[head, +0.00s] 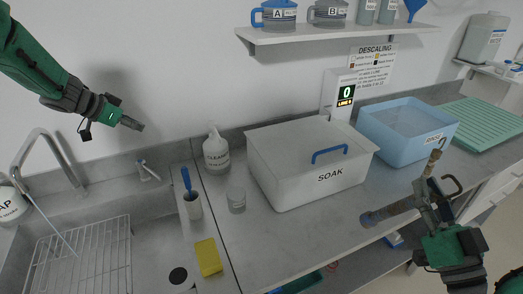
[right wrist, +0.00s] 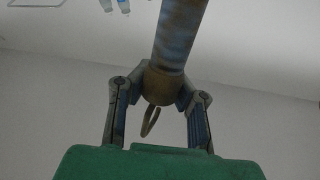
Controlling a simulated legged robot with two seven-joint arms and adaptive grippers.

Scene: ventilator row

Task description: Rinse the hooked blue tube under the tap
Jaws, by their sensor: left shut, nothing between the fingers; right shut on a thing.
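My right gripper (head: 432,208) is shut on the hooked blue tube (head: 385,213), holding it in the air in front of the counter's right part. The tube is blue-grey with brownish patches; in the right wrist view the tube (right wrist: 177,40) rises from between the fingers (right wrist: 158,105), with a thin loop below its brown end. Fingers hide part of it. My left gripper (head: 132,123) is shut and empty, high above the sink's back edge. The tap (head: 42,140) arches over the sink (head: 150,238) at far left, with a thin pale stream below its spout.
A wire rack (head: 85,250) lies in the sink. A shelf (head: 320,33) hangs above.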

